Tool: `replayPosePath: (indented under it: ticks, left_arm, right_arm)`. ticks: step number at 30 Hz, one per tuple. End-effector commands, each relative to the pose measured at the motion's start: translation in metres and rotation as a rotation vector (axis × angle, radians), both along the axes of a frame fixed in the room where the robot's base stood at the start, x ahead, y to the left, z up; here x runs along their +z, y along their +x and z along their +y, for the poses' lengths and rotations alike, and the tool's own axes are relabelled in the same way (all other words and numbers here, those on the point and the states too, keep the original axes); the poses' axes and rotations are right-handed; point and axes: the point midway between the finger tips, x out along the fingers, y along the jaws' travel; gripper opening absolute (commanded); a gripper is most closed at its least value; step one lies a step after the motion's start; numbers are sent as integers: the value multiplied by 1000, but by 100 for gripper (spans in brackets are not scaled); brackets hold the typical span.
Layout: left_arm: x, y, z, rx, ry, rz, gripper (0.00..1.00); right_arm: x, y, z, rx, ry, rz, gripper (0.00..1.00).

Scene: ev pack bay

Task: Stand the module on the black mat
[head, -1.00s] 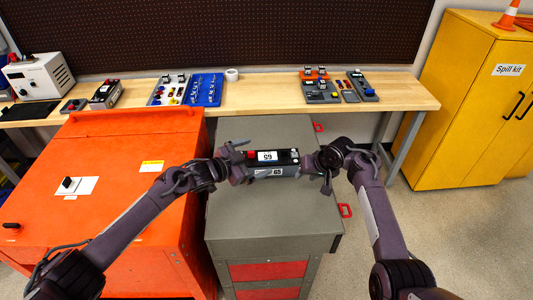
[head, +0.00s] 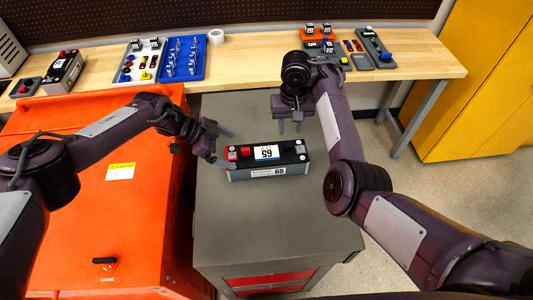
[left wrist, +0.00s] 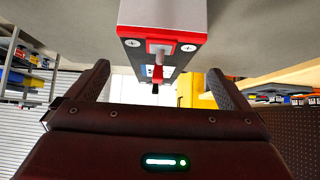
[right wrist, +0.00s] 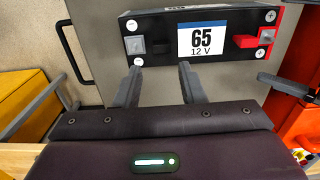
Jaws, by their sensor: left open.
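The module (head: 267,160), a long black and grey block labelled 65 with a red cap at its left end, lies on the grey cabinet top (head: 280,228). My left gripper (head: 225,149) is open beside that end; the module's end also shows ahead of its spread fingers in the left wrist view (left wrist: 160,45). My right gripper (head: 290,126) is open and empty behind the module, its fingers pointing down; its view shows the label face (right wrist: 203,38) beyond the fingertips. Only a dark sliver at the head view's left edge may be the black mat; I cannot tell.
An orange cabinet (head: 100,215) stands left of the grey one. The wooden bench (head: 255,68) behind holds a blue tray (head: 184,58), a tape roll (head: 216,37), a second block (head: 64,72) and small parts on the right. A yellow cabinet (head: 480,100) stands at the right.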

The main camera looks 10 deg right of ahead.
Motion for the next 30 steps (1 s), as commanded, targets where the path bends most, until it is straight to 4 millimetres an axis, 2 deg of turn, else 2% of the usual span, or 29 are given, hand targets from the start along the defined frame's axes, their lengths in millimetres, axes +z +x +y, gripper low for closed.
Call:
replayPosePath:
  ticks: [8,13,17,24,30]
  left_arm:
    - [-1,0,-1,1,0,-1,100]
    - [-8,0,-9,-1,-1,-2,100]
    - [-17,0,-17,0,0,-1,100]
    - [-38,-1,-40,-1,0,-3,100]
    - [-52,0,-52,1,0,-1,100]
  right_arm:
    - [-1,0,0,1,1,-1,36]
    - [-9,2,0,4,-3,-6,36]
    - [-22,1,-2,2,-4,-1,36]
    - [-55,-1,-2,0,-2,2,36]
    - [-73,-1,0,1,2,4,36]
